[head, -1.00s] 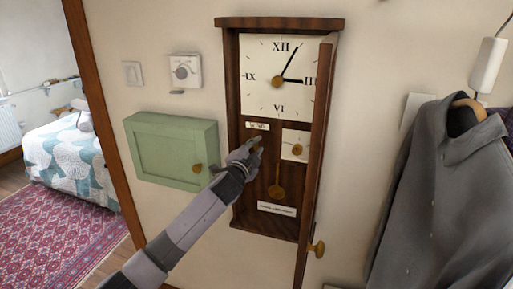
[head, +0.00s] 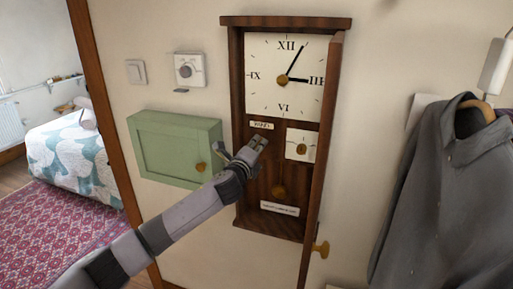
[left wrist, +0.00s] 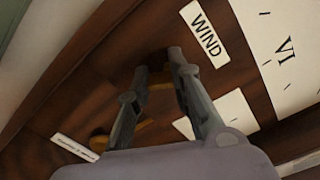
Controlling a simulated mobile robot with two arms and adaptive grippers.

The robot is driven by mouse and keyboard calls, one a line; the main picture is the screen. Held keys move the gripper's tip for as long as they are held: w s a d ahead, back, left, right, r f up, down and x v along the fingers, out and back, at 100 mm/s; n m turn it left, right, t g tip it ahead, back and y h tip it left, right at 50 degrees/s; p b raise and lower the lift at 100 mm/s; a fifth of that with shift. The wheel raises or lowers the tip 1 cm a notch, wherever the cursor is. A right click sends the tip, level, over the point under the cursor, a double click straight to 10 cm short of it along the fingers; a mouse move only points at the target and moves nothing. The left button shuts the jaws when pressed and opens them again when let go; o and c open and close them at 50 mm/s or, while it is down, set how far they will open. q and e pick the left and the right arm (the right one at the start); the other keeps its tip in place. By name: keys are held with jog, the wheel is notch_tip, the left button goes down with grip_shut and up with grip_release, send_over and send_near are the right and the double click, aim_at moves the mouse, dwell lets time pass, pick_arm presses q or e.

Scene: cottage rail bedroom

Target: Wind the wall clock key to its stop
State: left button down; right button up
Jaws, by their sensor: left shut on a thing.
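The wall clock (head: 237,90) hangs upright, a dark wooden case with a cream face. My left gripper (head: 262,140) is at its lower panel, just below the WIND label (head: 261,125). In the left wrist view, my left gripper (left wrist: 158,62) has its fingers close together under the WIND label (left wrist: 204,34). A brass piece (left wrist: 160,87), seemingly the key, shows between the fingers; they hide most of it, so its angle is unclear. A small cream dial (head: 303,146) is right of the gripper, and the brass pendulum bob (head: 279,192) hangs below. My right gripper is out of view.
The clock's narrow door (head: 314,165) stands open on the right, with a brass knob (head: 321,248). A green cabinet (head: 175,147) is on the wall to the left, close to my left arm. A grey shirt (head: 440,190) hangs at the right.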

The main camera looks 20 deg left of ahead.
pick_arm(q)
jog(key=m, duration=0.2)
jog(key=r+m, duration=0.1)
jog(key=m, duration=0.3)
jog(key=shift+r+m, duration=0.3)
jog(key=shift+r, duration=0.05)
jog(key=shift+d+f+m, duration=0.1)
jog(key=shift+m, duration=1.05)
jog(key=shift+d+f+m, duration=0.1)
jog(key=shift+m, duration=1.05)
jog(key=c, duration=1.9)
grip_release()
jog(key=o, duration=0.5)
jog(key=shift+d+f, duration=0.15)
jog(key=shift+d, duration=0.25)
jog(key=o, duration=0.3)
jog(key=shift+a+f, duration=0.1)
jog(key=shift+a, duration=0.1)
jog(key=shift+a, duration=0.15)
